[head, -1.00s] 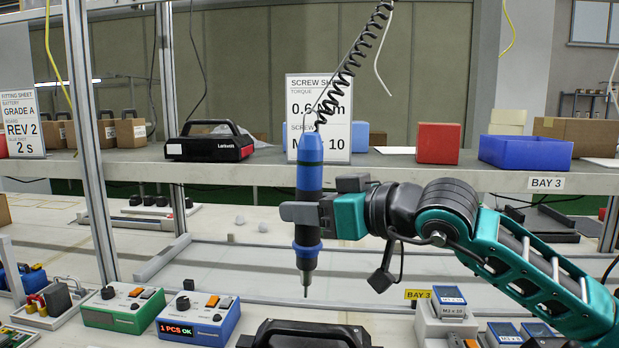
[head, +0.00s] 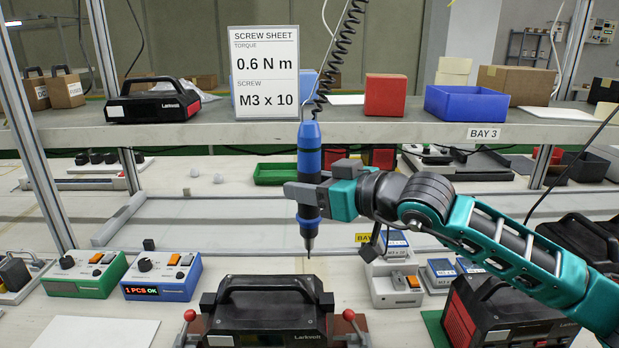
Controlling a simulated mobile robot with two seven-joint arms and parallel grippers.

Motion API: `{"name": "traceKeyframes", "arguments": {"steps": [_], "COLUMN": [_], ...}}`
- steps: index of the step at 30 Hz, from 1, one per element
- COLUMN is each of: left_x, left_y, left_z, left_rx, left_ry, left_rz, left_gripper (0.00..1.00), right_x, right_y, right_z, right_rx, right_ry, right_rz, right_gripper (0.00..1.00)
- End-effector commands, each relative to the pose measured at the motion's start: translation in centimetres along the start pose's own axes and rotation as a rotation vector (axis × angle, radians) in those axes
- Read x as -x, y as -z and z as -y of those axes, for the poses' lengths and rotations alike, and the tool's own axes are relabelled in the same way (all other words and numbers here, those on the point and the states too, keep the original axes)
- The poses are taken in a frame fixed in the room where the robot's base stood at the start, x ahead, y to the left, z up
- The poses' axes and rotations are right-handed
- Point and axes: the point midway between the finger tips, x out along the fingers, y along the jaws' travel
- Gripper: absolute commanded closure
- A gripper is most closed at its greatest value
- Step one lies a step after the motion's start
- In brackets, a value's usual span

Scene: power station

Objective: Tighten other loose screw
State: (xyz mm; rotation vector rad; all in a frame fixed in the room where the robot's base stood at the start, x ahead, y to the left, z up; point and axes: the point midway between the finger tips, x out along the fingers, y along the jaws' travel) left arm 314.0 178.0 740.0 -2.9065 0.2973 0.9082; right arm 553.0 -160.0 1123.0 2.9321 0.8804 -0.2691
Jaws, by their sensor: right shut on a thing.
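My right gripper (head: 318,190) is shut on a blue and black electric screwdriver (head: 309,150), which hangs from a coiled black cord. The screwdriver is upright, with its bit pointing down, apart from and above the black power station (head: 268,312). The power station stands in a holder with red-knobbed clamps (head: 190,316) at its sides, and its handle is at the top. No screws can be made out on it. The screw sheet (head: 264,75) on the shelf reads 0.6 N m and M3 x 10. My left gripper is not in view.
A blue control box (head: 162,277) reading "1 PCS OK" and a green control box (head: 85,274) stand at left. A grey screw dispenser (head: 396,285) stands right of the power station. Another power station (head: 480,312) sits at lower right. The shelf (head: 220,132) crosses behind the screwdriver.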

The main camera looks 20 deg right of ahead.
Motion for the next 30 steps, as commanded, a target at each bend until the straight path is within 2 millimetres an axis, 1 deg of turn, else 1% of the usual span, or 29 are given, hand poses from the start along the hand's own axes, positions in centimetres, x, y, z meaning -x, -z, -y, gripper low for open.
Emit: {"name": "traceKeyframes", "arguments": {"steps": [1, 6, 8, 9, 10, 17, 30], "left_x": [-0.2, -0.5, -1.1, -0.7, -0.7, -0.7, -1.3], "left_y": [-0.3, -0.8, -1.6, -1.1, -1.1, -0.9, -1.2], "left_z": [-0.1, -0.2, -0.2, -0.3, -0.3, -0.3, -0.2], "left_rx": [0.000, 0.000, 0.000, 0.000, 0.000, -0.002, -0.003], "left_ry": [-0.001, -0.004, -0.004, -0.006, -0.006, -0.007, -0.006], "left_rz": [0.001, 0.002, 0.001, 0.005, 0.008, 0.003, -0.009], "left_gripper": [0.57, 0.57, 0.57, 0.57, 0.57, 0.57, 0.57], "right_x": [-0.2, -0.5, -0.6, -0.5, -0.5, -0.5, -0.4], "right_y": [-0.8, -2.4, -3.3, -2.5, -2.5, -2.5, -2.6], "right_z": [0.1, 0.1, 0.1, 0.1, 0.1, 0.1, 0.1], "right_rx": [-0.001, -0.001, 0.001, 0.001, 0.001, 0.001, 0.001], "right_ry": [0.002, 0.003, 0.002, 0.002, 0.002, 0.002, 0.002], "right_rz": [0.003, 0.003, 0.001, 0.000, 0.000, 0.001, 0.000], "right_gripper": [0.96, 0.96, 0.96, 0.96, 0.96, 0.96, 0.96]}}
